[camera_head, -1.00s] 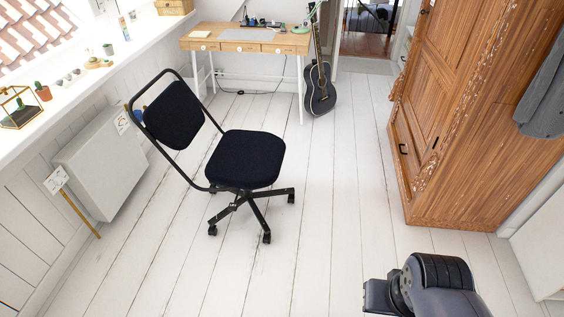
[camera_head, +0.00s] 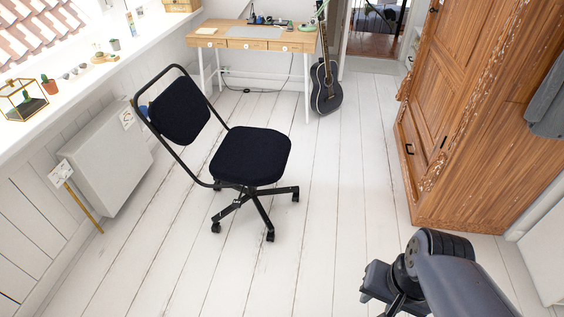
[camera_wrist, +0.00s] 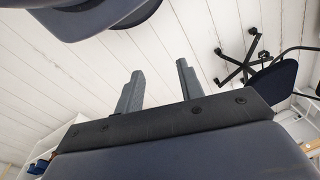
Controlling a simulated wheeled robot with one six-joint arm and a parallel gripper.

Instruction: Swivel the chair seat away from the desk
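The chair has a dark navy seat (camera_head: 250,156) and a matching backrest (camera_head: 179,112) on a black tube frame. It stands on a black wheeled star base (camera_head: 255,207) in the middle of the floor. The backrest is on the left and the seat points right. The desk (camera_head: 207,43), with a light wood top and white legs, is at the back, apart from the chair. My gripper (camera_wrist: 159,76) is open and empty in the wrist view, with both fingers apart. The chair seat (camera_wrist: 274,82) shows there at the right, away from the fingers. My arm is at the lower right of the head view.
A wooden wardrobe (camera_head: 490,130) stands at the right. A guitar (camera_head: 325,86) leans beside the desk. A white radiator (camera_head: 106,165) and windowsill run along the left. The white plank floor between my arm and the chair is clear.

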